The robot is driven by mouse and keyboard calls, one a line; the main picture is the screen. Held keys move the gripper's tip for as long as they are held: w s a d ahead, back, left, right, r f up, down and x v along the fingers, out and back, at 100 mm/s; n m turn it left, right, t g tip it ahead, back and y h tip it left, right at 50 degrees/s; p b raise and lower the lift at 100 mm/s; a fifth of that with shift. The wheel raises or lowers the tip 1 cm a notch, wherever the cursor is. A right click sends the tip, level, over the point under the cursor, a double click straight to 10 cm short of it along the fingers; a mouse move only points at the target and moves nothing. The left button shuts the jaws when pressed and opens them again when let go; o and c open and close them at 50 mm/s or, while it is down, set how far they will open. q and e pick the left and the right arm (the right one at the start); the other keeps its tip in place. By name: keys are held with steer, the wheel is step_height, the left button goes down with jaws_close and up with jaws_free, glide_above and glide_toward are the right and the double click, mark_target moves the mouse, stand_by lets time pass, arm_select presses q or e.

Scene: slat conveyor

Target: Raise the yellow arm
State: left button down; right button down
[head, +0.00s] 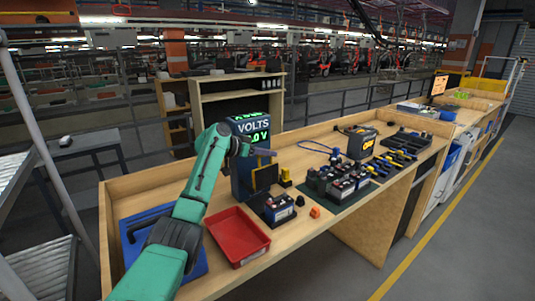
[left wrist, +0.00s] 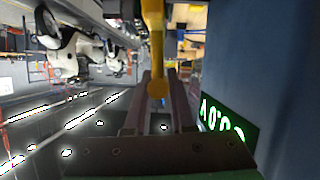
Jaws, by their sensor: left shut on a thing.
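The yellow arm (left wrist: 154,38) runs down from the top of the left wrist view, and its rounded end lies between my left gripper's fingers (left wrist: 158,82). My left gripper is shut on it. In the head view my left gripper (head: 264,153) is in front of the blue tester, just below its green VOLTS display (head: 252,133). A yellow-edged dark plate (head: 265,178) shows below the gripper. The yellow arm's grasped end is hard to make out in the head view. A battery (head: 278,208) sits in a black holder at the tester's foot. My right gripper is not in view.
Several batteries (head: 342,188) stand on a dark green mat to the right. A small orange block (head: 315,212) lies near the bench's front edge.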

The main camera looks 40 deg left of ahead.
arm_select(q)
steer(key=shift+f, duration=0.4)
steer(key=c, duration=1)
jaws_free()
steer(key=shift+o, duration=1.2)
steer(key=shift+a, duration=0.1)
steer(key=shift+w+a, duration=0.1)
steer(key=shift+a, duration=0.05)
steer(key=shift+r, duration=0.1)
steer(key=shift+s+r, duration=0.1)
steer(key=shift+s, duration=0.1)
steer(key=b+v, duration=0.6)
steer(key=v, duration=0.8)
